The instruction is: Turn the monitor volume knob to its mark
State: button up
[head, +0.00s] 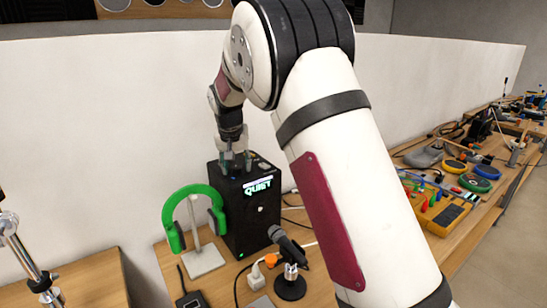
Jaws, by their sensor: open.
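A black box-shaped monitor (247,222) stands on the wooden table, with a lit label reading "QUIET" near the top of its front. My gripper (235,163) reaches down over the monitor's top, its fingers pointing downward and open. The fingertips are at or just above the top face; whether they touch anything is too small to tell. The volume knob and its mark cannot be clearly made out; the gripper covers part of the top. A small light spot (261,209) shows on the monitor's front.
Green headphones (177,213) hang on a stand (203,259) left of the monitor. A black microphone (289,245) stands in front right, near a white plug (256,278) and cables. A yellow device (437,214) and colored round pads (480,185) lie farther right. A pale partition (90,150) rises behind.

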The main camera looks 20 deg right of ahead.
jog(key=n+y+p, duration=0.2)
jog(key=n, duration=0.3)
jog(key=shift+d+r, duration=0.1)
jog(key=shift+d, duration=0.05)
jog(key=s+b+v, duration=0.1)
jog(key=b+v, duration=0.1)
jog(key=v, duration=1.2)
jog(key=s+b, duration=0.2)
jog(key=s, duration=1.8)
jog(key=shift+s+b, duration=0.2)
jog(key=shift+b, duration=0.1)
jog(key=s+f, duration=0.3)
jog(key=s, duration=0.5)
jog(key=s+f, duration=0.3)
jog(key=s, duration=0.5)
jog(key=shift+s+f+m+t, duration=0.2)
jog(key=shift+f+m+t, duration=0.1)
jog(key=shift+t, duration=0.1)
